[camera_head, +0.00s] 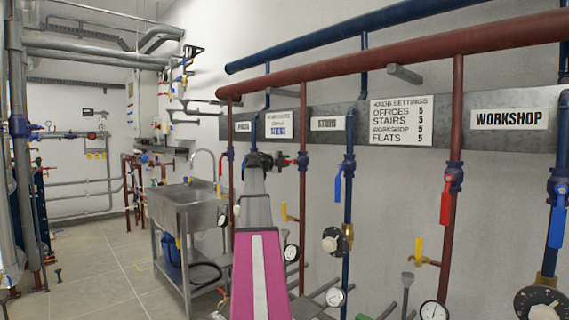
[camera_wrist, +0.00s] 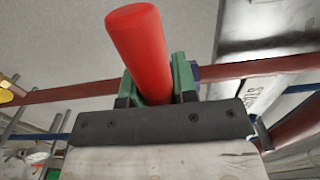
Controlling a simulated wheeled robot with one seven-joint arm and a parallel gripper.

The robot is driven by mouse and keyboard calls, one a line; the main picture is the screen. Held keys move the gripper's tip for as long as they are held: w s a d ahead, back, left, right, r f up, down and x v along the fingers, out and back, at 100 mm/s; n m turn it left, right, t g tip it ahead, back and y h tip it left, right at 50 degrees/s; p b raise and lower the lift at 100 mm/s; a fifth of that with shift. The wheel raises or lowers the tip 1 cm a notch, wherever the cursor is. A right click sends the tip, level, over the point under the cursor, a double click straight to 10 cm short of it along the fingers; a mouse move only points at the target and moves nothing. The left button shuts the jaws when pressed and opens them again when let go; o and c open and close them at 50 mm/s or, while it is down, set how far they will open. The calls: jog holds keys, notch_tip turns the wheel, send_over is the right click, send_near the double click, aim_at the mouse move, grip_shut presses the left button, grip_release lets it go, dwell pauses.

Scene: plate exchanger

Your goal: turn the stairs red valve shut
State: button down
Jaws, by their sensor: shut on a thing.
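The stairs red valve's handle (camera_wrist: 138,45) is a red cylinder that fills the upper middle of the wrist view. My gripper (camera_wrist: 158,82) is closed around it, with green-padded fingers on both sides. In the head view, a small part of the red handle (camera_head: 288,161) shows beside the vertical red pipe (camera_head: 303,200), sticking out sideways across it. My gripper (camera_head: 262,160) is at its left, and my arm hides much of the area below. The label beside this pipe (camera_head: 327,124) is small and hard to read; the wrist view shows its first letters, "STA" (camera_wrist: 262,95).
The workshop red handle (camera_head: 446,202) hangs down along its pipe at the right. Blue handles (camera_head: 337,187), yellow taps (camera_head: 419,250) and gauges (camera_head: 334,297) stick out from neighbouring pipes. A steel sink (camera_head: 185,210) stands left of my arm. Open floor (camera_head: 100,280) lies further left.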

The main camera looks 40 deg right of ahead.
jog(key=c, duration=0.9)
grip_release()
jog(key=shift+a, duration=0.1)
jog(key=s+a, duration=0.1)
jog(key=a, duration=0.9)
jog(key=shift+a, duration=0.3)
jog(key=a+f+n+t+y, duration=0.1)
jog(key=a+f+n+y, duration=0.2)
jog(key=a+f+n, duration=0.7)
jog(key=w+a+f+n+y, duration=0.1)
jog(key=a+f+n+y, duration=0.2)
jog(key=f, duration=1.2)
jog(key=a+f+n+t+y, duration=0.1)
jog(key=a+f+n+y, duration=0.3)
jog(key=a+f, duration=0.7)
jog(key=s+a+f+n+g+y, duration=0.1)
jog(key=s+a+f+n+y, duration=0.1)
jog(key=s+a+f+n, duration=0.3)
jog(key=s+a+f+n+g+y, duration=0.1)
jog(key=s+a+f+n+y, duration=0.2)
jog(key=s+a+f+n, duration=0.3)
jog(key=s+a+f+n+g+y, duration=0.1)
jog(key=s+a+f+n+y, duration=0.2)
jog(key=a+f, duration=1)
jog(key=s+f+n, duration=0.2)
jog(key=s+n, duration=0.1)
jog(key=n, duration=0.1)
jog(key=shift+s+f+g, duration=0.2)
jog(key=shift+f+g, duration=0.1)
jog(key=shift+f, duration=0.05)
